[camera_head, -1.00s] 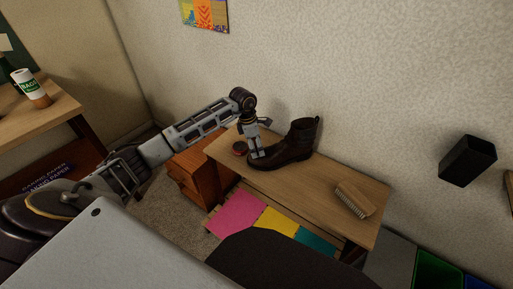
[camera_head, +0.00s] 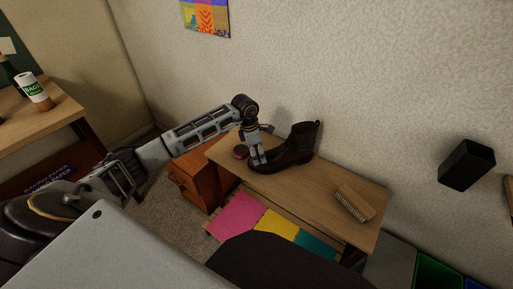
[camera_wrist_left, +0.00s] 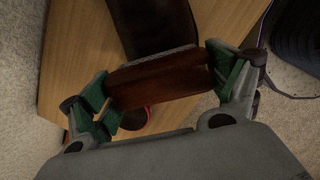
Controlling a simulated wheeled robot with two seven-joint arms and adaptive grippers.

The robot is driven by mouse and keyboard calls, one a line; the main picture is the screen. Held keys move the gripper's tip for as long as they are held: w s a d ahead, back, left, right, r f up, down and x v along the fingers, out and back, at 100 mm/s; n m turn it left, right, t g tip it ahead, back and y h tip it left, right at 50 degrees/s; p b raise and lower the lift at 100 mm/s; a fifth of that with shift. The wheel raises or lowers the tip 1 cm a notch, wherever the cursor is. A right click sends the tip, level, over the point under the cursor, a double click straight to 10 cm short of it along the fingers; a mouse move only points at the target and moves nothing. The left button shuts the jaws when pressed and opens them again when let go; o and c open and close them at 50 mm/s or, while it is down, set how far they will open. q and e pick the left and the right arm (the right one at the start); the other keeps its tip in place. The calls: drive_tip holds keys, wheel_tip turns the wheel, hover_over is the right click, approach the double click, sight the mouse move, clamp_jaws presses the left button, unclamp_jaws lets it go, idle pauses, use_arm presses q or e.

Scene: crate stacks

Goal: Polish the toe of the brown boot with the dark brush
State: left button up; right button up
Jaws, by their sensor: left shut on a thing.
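The brown boot (camera_head: 296,148) stands upright on the wooden bench (camera_head: 318,183), toe pointing left. My left gripper (camera_head: 257,157) is at the toe end. In the left wrist view, the same gripper (camera_wrist_left: 160,88) is shut on the dark brush (camera_wrist_left: 160,86), which has a reddish-brown wooden back and a thin grey bristle edge towards the boot. The boot (camera_wrist_left: 153,24) shows just beyond the brush, and the brush hides part of it. I cannot tell whether the bristles touch the toe. My right gripper is out of view.
A round tin (camera_head: 240,152) sits left of the boot; its red edge shows below the brush in the wrist view. A lighter wooden brush (camera_head: 355,202) lies on the bench's right part. Between it and the boot the top is clear. A drawer unit (camera_head: 193,182) stands at left.

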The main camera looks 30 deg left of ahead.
use_arm(q)
drive_tip(key=shift+s+d, duration=0.2)
drive_tip(key=shift+s, duration=0.05)
idle(0.3)
drive_tip(key=shift+s+d+p, duration=0.5)
drive_tip(key=shift+s+d, duration=0.55)
drive_tip(key=shift+s, duration=0.05)
drive_tip(key=shift+w+a, duration=0.1)
drive_tip(key=shift+w+a+f+b, duration=0.15)
drive_tip(key=shift+w+a+b, duration=0.4)
drive_tip(key=shift+w+a, duration=0.4)
drive_tip(key=shift+w, duration=0.1)
drive_tip(key=shift+w+a+b, duration=0.6)
drive_tip(key=shift+w+a, duration=0.45)
drive_tip(key=shift+w, duration=0.05)
drive_tip(key=shift+s, duration=0.1)
